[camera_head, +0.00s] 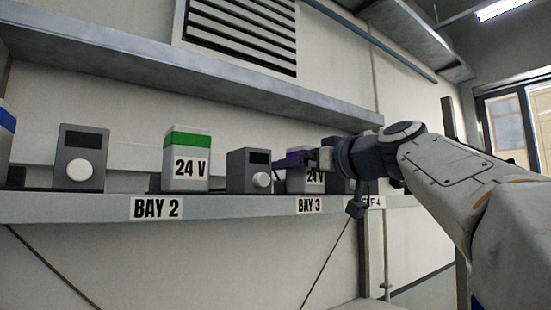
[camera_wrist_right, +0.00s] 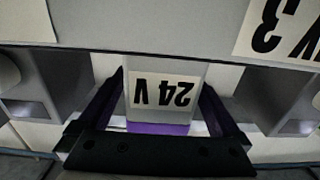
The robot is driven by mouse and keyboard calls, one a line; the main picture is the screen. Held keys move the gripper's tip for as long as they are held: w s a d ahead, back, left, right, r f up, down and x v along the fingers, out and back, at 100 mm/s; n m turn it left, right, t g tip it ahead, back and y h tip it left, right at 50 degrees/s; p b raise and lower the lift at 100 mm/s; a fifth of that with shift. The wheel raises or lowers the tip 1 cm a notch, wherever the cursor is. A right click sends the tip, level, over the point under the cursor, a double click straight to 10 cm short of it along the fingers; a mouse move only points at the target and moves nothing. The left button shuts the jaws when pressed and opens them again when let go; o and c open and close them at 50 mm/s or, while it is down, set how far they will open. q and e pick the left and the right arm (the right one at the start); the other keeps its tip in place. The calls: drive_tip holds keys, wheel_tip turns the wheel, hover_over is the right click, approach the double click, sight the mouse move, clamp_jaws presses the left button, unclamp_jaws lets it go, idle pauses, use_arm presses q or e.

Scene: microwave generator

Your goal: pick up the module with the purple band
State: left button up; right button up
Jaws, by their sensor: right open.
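The module with the purple band (camera_head: 295,181) stands upright on the shelf above the BAY 3 label, with a "24 V" label on its front. It also shows upside down in the right wrist view (camera_wrist_right: 190,75), its purple band (camera_wrist_right: 165,128) near my gripper's palm. My right gripper (camera_head: 300,160) is at the module's upper part. In the wrist view its two dark fingers (camera_wrist_right: 163,85) lie on either side of the module, open; whether they touch it I cannot tell. In the head view the gripper partly hides the module. My left gripper is not in view.
Grey units with knobs stand close on both sides of the module, one at left (camera_head: 249,171). A green-banded 24 V module (camera_head: 187,162) stands above BAY 2. The shelf (camera_head: 230,208) runs along the wall; an overhead ledge (camera_head: 200,75) hangs above the row.

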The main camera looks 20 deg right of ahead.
drive_tip(key=shift+w+a, duration=0.15)
drive_tip(key=shift+w, duration=0.3)
drive_tip(key=shift+f, duration=0.1)
drive_tip(key=shift+c, duration=0.3)
clamp_jaws()
